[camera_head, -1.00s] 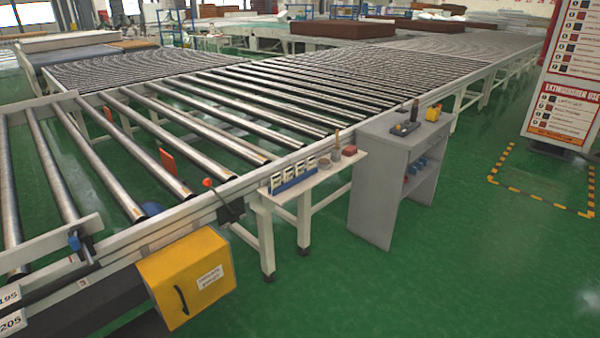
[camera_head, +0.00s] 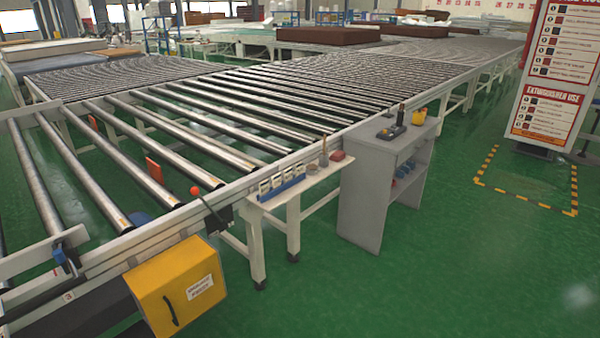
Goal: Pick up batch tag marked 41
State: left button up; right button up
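Several small white batch tags (camera_head: 277,181) stand in a row in a blue rack (camera_head: 281,188). The rack sits on a narrow white side shelf (camera_head: 318,178) along the near edge of the roller conveyor. The print on the tags is too small to read, so I cannot tell which one is marked 41. Neither of my grippers shows in the head view.
A roller conveyor (camera_head: 213,153) runs along the left and back. A yellow box (camera_head: 178,287) hangs at its near side. A grey cabinet (camera_head: 372,190) with items on top stands right of the shelf. A red and white sign (camera_head: 548,104) stands far right. Green floor in front is clear.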

aim_at(264, 186)
jog(key=i+l+u, duration=0.1)
jog(key=i, duration=0.25)
jog(key=i+l+u, duration=0.15)
jog(key=i, duration=0.25)
jog(key=i+l+u, duration=0.1)
jog(key=i, duration=0.25)
